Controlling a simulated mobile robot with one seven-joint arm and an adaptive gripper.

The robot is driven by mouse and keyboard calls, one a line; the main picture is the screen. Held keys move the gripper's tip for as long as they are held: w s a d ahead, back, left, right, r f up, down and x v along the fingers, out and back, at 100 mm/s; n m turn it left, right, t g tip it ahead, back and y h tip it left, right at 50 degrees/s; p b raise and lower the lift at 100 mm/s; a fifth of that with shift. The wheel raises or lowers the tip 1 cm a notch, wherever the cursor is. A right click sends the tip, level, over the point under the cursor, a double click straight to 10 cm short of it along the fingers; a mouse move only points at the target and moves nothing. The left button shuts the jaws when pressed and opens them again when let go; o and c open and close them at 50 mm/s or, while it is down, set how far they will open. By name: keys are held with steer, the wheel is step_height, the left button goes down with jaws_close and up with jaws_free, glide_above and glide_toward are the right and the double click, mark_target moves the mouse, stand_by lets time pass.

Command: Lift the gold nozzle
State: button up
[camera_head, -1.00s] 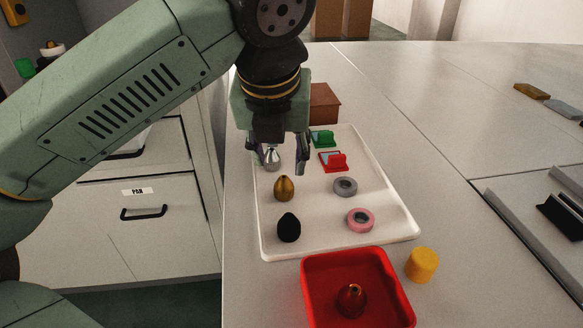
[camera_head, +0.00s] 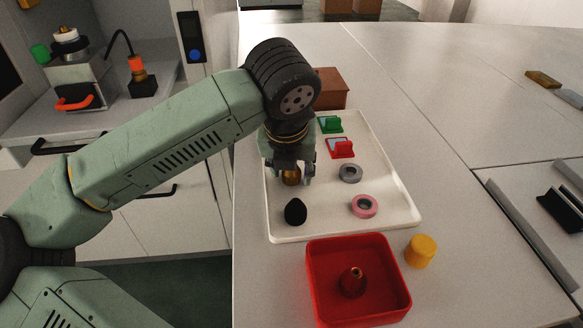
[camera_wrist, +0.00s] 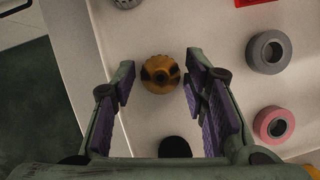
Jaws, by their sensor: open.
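The gold nozzle (camera_head: 291,177) stands on the white tray (camera_head: 385,215), partly hidden behind my gripper in the head view. In the wrist view the gold nozzle (camera_wrist: 160,74) shows from above, just beyond the fingertips and roughly midway between them. My gripper (camera_head: 290,178) is open and empty, pointing down over the nozzle. In the wrist view my gripper's purple-padded fingers (camera_wrist: 160,92) stand apart on either side, with no visible contact on the nozzle.
A black nozzle (camera_head: 296,211) stands close in front. A grey ring (camera_head: 350,173), a pink ring (camera_head: 364,206), and red (camera_head: 341,149) and green (camera_head: 330,124) pieces share the tray.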

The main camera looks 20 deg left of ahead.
steer(key=c, duration=0.9)
steer(key=shift+r, duration=0.1)
steer(key=shift+r+b, duration=0.35)
steer(key=shift+r, duration=0.15)
step_height(320, 180, up, 2)
steer(key=shift+r+b, duration=0.15)
steer(key=shift+b, duration=0.4)
steer(key=shift+s+a+r+b, duration=0.6)
steer(key=shift+s+a, duration=0.75)
steer(key=shift+s, duration=0.95)
steer(key=shift+s+a+r+b, duration=0.3)
steer(key=shift+s+a+r, duration=0.9)
steer(key=shift+s, duration=1.05)
steer(key=shift+s+a+r+b, duration=0.5)
steer(key=shift+s+a, duration=1.05)
steer(key=shift+s, duration=0.75)
